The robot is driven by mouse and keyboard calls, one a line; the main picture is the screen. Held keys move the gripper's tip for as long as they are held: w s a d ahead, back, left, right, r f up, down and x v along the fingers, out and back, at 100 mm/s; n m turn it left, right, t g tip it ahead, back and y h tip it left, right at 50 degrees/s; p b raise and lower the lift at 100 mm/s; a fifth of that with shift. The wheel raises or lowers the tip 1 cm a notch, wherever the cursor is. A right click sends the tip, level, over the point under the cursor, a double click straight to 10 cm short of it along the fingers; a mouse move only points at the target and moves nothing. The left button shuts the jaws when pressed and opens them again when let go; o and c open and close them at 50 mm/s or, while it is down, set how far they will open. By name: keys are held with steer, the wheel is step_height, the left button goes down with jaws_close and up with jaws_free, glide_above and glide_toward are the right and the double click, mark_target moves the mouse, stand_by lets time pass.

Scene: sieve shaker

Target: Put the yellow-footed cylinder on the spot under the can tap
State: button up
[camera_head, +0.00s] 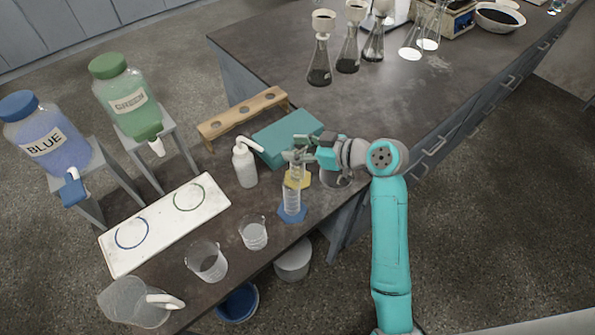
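The yellow-footed cylinder (298,180) stands upright near the table's front edge, a clear tube on a yellow base. My gripper (297,151) is at the upper part of this cylinder. Its fingers overlap the tube, and I cannot tell whether they are closed on it. A blue-footed cylinder (291,203) stands just in front and partly overlaps it. A white board (160,224) at left carries a blue ring (131,233) and a green ring (189,197). The tap (157,146) of the green-labelled container (128,100) is behind the green ring. The blue-labelled container's tap (73,188) is behind the blue ring.
A white wash bottle (245,165), a teal box (287,138) and a wooden rack (242,116) stand close behind and left of the cylinders. Two beakers (254,234) (206,261) and a jug (138,301) line the front. Several flasks stand at the back.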

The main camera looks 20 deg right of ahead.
jaws_close()
steer(key=shift+r, duration=0.1)
